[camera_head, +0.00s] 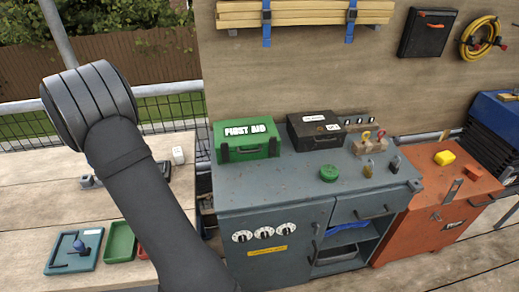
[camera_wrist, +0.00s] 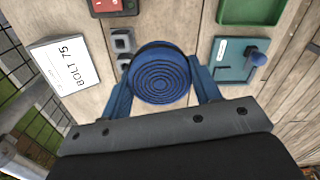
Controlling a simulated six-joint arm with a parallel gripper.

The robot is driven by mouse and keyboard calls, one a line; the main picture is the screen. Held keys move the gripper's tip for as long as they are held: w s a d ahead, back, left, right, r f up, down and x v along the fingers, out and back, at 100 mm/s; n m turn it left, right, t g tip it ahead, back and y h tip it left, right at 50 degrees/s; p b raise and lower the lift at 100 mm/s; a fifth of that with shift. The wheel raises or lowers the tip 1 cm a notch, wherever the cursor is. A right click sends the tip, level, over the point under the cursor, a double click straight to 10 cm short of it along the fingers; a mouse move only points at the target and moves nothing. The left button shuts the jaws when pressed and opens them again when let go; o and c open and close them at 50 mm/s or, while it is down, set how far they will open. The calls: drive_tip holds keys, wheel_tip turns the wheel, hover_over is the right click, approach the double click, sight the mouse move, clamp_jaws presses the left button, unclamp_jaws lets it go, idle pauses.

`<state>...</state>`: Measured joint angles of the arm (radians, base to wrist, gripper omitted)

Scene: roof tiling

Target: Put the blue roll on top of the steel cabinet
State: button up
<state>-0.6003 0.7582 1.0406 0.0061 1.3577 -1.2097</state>
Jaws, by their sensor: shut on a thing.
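The blue roll (camera_wrist: 160,78) shows its ringed round end in the wrist view. My gripper (camera_wrist: 162,82) is shut on it, with one blue finger on each side. The pale planked bench lies below the roll; I cannot tell how high the roll is above it. The steel cabinet (camera_head: 283,186) stands in the middle of the head view, grey-blue, with dials, a drawer and an open shelf. In the head view my arm crosses the left side, and neither the gripper nor the roll can be seen.
On the cabinet top are a green first aid box (camera_head: 245,139), a black case (camera_head: 316,131), a green round item (camera_head: 329,173) and small padlocks. Its front left top is clear.

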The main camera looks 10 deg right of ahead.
drive_tip(key=w+d+m, duration=0.2)
drive_tip(key=w+d, duration=0.3)
drive_tip(key=d, duration=0.5)
drive_tip(key=w+d+m, duration=0.2)
drive_tip(key=w+d, duration=0.3)
drive_tip(key=d, duration=0.5)
drive_tip(key=w+d+m, duration=0.2)
drive_tip(key=d+m, duration=0.2)
drive_tip(key=d, duration=2.1)
drive_tip(key=m, duration=0.6)
hover_over(351, 173)
wheel_tip(351, 173, down, 10)
drive_tip(key=shift+s+a+r, duration=0.1)
drive_tip(key=shift+a+r, duration=0.05)
drive_tip(key=shift+f, duration=2.4)
drive_tip(key=o, duration=0.6)
drive_tip(key=shift+f, duration=0.15)
drive_tip(key=o, duration=0.4)
